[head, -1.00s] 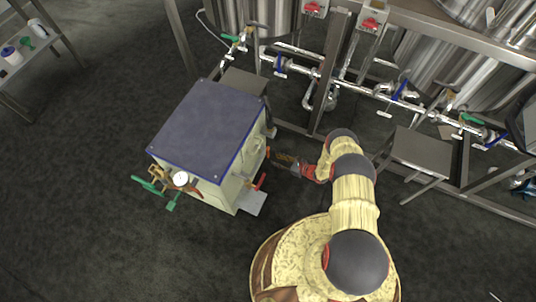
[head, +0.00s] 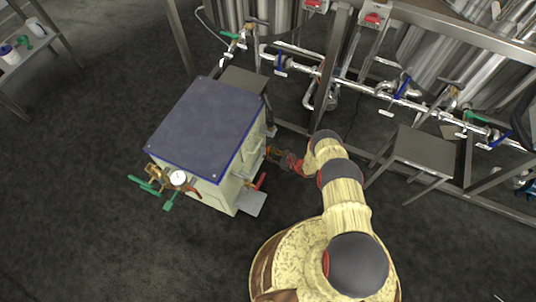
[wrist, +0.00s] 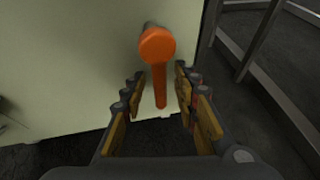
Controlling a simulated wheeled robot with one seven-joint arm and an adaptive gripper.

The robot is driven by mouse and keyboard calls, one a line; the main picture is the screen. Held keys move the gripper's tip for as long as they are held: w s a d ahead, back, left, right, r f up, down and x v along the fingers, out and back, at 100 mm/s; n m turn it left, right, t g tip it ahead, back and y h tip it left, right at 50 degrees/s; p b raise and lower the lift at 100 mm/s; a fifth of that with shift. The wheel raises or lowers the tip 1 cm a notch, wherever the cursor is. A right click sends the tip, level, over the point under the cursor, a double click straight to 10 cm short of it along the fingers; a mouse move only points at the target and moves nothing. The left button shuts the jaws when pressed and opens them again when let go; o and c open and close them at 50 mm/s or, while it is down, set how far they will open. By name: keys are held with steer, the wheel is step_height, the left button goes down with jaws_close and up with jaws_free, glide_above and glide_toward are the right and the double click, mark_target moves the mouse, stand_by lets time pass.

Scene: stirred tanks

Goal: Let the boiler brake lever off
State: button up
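The boiler (head: 208,125) is a pale cabinet with a dark blue top, left of my arm in the head view. An orange lever (wrist: 157,50) with a round end stands out from its pale side wall in the wrist view and hangs downward. My gripper (wrist: 158,76) is open, with one finger on each side of the lever's lower part; contact is not visible. In the head view my gripper (head: 272,152) is at the boiler's right side, and its fingertips are hard to make out. A red lever (head: 260,181) is on the same side, nearer the front corner.
A grey plate (head: 250,203) juts from the boiler's base. A gauge (head: 178,178) and green-handled valves (head: 150,186) stick out at its front. Pipework and a small metal table (head: 418,152) stand to the right. The floor in front is clear.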

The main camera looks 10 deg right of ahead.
steer(key=shift+c, duration=0.8)
jaws_close()
